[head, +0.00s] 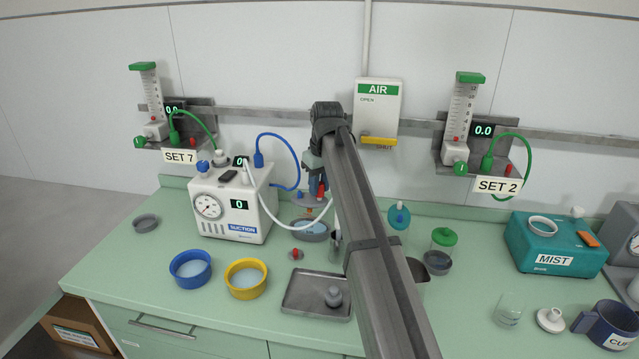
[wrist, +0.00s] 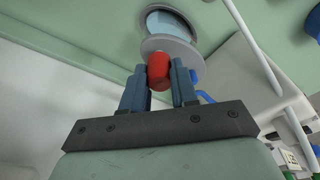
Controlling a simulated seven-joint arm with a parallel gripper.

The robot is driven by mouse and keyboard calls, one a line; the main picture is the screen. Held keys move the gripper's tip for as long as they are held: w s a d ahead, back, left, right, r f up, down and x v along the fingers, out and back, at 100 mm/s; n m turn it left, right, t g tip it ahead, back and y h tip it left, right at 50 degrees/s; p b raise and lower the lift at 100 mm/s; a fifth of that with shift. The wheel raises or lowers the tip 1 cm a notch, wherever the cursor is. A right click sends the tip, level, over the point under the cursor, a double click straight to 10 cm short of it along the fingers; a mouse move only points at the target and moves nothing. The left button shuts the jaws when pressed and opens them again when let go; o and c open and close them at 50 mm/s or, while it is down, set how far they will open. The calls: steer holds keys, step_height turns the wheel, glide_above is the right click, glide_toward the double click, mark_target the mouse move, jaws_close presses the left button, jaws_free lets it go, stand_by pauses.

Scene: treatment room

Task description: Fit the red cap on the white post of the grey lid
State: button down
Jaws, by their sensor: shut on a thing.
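My gripper (head: 317,182) is shut on the red cap (head: 321,190), which sits between the fingers. In the wrist view, the cap (wrist: 159,71) shows between the two blue-grey fingertips (wrist: 159,80). I cannot tell whether the cap touches the post or lid.
A round grey-rimmed vessel (head: 310,236) shows below the lid. The suction unit (head: 225,205), with blue and white hoses, stands left. A metal tray (head: 304,306) and a small red-topped piece (head: 296,254) are in front. Blue (head: 190,281) and yellow (head: 245,290) bowls stand front left.

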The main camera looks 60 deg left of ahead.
steer(key=shift+f, duration=0.65)
stand_by(0.6)
steer(key=c, duration=0.8)
jaws_free()
steer(key=shift+r, duration=0.15)
steer(key=shift+r, duration=3.35)
